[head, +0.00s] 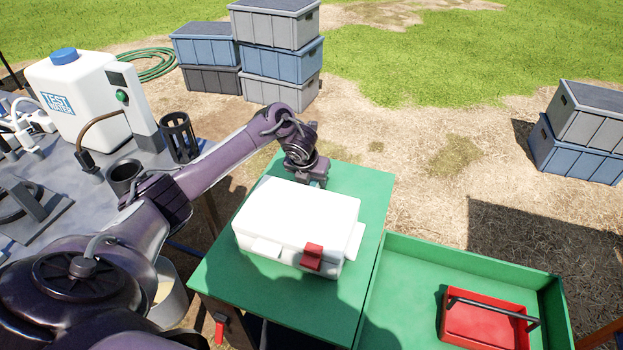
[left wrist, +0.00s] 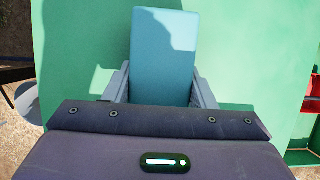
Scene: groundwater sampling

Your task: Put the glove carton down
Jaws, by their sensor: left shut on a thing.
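The glove carton (left wrist: 164,45) is a teal-blue box with a lighter, sunlit patch, seen in the left wrist view. It sits between the two grey fingers of my left gripper (left wrist: 161,88), which is shut on it. In the head view my left gripper (head: 317,181) points down over the far part of the green table (head: 345,178), behind a white case. I cannot make out the carton there; the case appears to hide it. Whether the carton touches the table is not clear. My right gripper is not in view.
The white case (head: 298,218) with a red latch stands close in front of my left gripper. At right a green tray (head: 418,262) holds a red carrier (head: 483,325). A grey bench (head: 65,190) with a white tank (head: 78,95) is at left. Stacked crates (head: 280,62) stand behind.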

